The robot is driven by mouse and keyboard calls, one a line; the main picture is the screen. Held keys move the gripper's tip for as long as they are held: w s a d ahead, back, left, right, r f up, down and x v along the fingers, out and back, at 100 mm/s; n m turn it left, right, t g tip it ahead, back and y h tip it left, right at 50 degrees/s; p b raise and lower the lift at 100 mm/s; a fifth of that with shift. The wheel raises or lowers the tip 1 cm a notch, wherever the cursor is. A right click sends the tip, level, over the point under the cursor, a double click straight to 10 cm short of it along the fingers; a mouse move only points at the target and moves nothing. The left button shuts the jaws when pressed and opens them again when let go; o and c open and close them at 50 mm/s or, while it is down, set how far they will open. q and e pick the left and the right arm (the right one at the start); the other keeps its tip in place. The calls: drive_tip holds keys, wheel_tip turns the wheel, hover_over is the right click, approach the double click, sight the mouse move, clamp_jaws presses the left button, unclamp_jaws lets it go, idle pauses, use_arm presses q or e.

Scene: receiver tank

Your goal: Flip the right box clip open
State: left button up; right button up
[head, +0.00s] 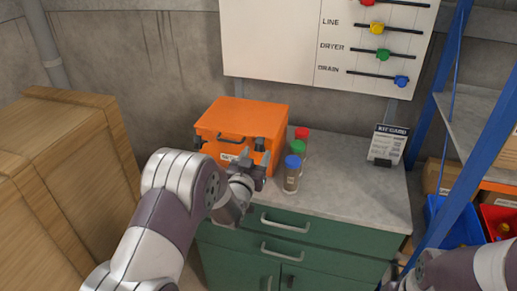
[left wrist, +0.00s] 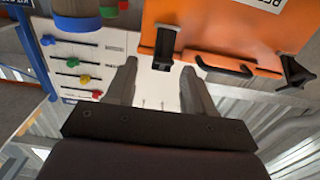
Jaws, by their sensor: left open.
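The orange box (head: 222,122) stands on the grey countertop, its handle and two dark clips on the front. The right clip (head: 259,144) is at the front right; in the left wrist view this clip (left wrist: 165,42) shows as a black tab at the top, apparently lying along the box. The left clip (head: 198,142) seems to stick out, also in the left wrist view (left wrist: 295,72). My left gripper (head: 252,164) is in front of the box, just below the right clip. My right gripper (head: 394,281) barely shows at the bottom edge.
Jars with red (head: 302,133), green (head: 298,147) and blue (head: 292,162) caps stand close to the box's right. A card (head: 388,142) stands farther right on the counter (head: 345,185). Wooden crates (head: 60,150) are left and a blue shelf frame (head: 468,170) is right.

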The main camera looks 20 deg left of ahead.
sight(260, 147)
use_arm(q)
drive_tip(key=w, duration=0.2)
drive_tip(key=shift+w+a+f, duration=0.1)
drive_tip(key=shift+w+a, duration=0.15)
drive_tip(key=shift+w, duration=0.05)
drive_tip(key=shift+d, duration=0.2)
drive_tip(key=shift+a, duration=0.1)
clamp_jaws()
drive_tip(key=f+t+b, duration=0.1)
drive_tip(key=t+b, duration=0.1)
drive_tip(key=b, duration=0.5)
drive_tip(key=f+t+b, duration=0.1)
drive_tip(key=t+b, duration=0.1)
drive_tip(key=b, duration=0.6)
drive_tip(key=s+f+t+b, duration=0.1)
drive_tip(key=t+b, duration=0.1)
drive_tip(key=b, duration=0.6)
drive_tip(key=shift+f, duration=0.1)
unclamp_jaws()
drive_tip(key=shift+s, duration=0.1)
